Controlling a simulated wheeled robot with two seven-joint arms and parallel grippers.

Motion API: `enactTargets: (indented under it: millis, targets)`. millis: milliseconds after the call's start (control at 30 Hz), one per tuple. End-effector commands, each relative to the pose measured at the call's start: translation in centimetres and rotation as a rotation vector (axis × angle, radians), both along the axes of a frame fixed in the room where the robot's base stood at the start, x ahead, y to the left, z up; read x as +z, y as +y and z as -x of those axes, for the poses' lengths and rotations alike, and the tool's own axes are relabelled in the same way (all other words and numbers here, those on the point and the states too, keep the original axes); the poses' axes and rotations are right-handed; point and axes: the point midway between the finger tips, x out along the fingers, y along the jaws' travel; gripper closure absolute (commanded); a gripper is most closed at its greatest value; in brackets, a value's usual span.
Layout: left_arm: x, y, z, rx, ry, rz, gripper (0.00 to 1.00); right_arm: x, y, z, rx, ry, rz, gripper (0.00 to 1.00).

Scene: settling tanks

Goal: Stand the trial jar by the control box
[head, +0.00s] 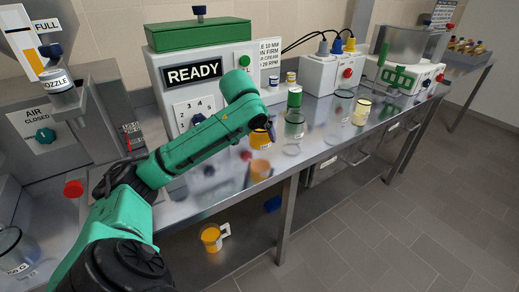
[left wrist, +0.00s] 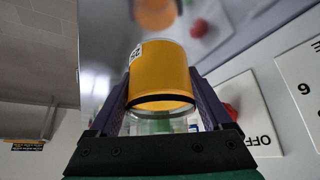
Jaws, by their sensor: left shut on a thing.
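My left gripper (head: 262,128) is shut on a jar (head: 260,140) with amber contents, in front of the white READY box (head: 173,80) with a green top and numbered dial. My arm hides much of the jar in the head view. In the left wrist view the jar (left wrist: 160,75) sits between both fingers, with a dark band and a small white label. Its amber reflection shows in the steel bench, apart from the jar, so it is held above the surface. Which box is the control box is not labelled. My right gripper is out of view.
A clear jar with a green cap (head: 293,120), a clear beaker (head: 343,104) and a pale yellow jar (head: 361,112) stand right of the gripper. A white box with coloured plugs (head: 330,72) is behind them. An amber jug (head: 211,237) sits low, below the bench.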

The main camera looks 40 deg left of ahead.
Motion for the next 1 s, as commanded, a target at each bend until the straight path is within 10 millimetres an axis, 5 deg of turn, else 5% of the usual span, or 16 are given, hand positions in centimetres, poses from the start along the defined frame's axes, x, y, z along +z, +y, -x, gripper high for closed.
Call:
enactTargets:
  millis: [200, 500, 533, 567, 867, 1000]
  targets:
    - [-3.9, 0.0, 0.0, 0.001, 0.001, 0.000, 0.83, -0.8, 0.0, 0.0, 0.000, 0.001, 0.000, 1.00]
    - [-4.2, 0.0, 0.0, 0.000, -0.001, 0.000, 0.83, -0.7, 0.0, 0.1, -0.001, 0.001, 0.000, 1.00]
    - [-4.2, 0.0, 0.0, 0.000, 0.000, 0.000, 0.09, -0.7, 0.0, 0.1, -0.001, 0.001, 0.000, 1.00]
    - [-4.2, 0.0, 0.0, 0.000, 0.000, 0.000, 0.00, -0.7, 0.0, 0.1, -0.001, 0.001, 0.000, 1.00]
    - [-3.7, 0.0, 0.2, -0.001, -0.002, 0.000, 0.00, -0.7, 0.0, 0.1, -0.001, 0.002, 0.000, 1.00]
    - [-1.5, -0.4, 1.4, -0.001, -0.004, -0.003, 0.00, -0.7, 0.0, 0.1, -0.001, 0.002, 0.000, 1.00]
